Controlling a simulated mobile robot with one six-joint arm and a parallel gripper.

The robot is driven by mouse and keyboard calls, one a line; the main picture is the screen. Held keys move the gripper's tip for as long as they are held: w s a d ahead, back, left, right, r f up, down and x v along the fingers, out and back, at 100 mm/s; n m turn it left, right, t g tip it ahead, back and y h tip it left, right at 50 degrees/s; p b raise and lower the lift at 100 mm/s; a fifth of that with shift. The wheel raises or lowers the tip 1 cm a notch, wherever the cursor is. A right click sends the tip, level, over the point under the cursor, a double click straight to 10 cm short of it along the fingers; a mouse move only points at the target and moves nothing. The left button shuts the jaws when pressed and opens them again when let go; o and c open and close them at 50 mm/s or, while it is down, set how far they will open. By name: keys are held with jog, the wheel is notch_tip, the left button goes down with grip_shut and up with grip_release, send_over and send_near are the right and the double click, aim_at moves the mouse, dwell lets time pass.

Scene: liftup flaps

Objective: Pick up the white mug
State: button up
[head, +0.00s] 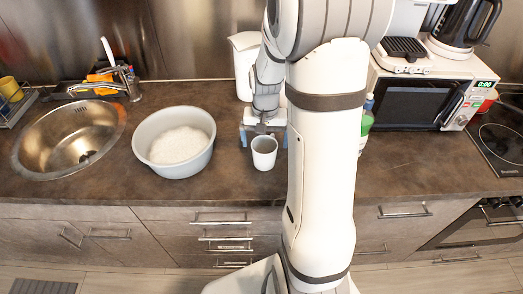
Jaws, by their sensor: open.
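The white mug (264,153) stands upright on the dark brown countertop, just left of my arm. My gripper (263,139) is open and just behind the mug, close to its rim. One finger shows to the left of the mug and the other to the right. I cannot tell whether either finger touches the mug. My arm hides the counter to the right of the mug.
A pale basin (174,142) stands left of the mug. A metal sink (69,138) is at the far left. A microwave (417,93) and a green bottle (365,130) are to the right. A white appliance (244,65) stands behind my gripper.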

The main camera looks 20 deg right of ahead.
notch_tip(320, 180, down, 4)
jog(key=shift+a+f+p, duration=0.1)
jog(key=shift+f+p, duration=0.05)
jog(key=shift+p, duration=0.2)
jog(key=c, duration=1.2)
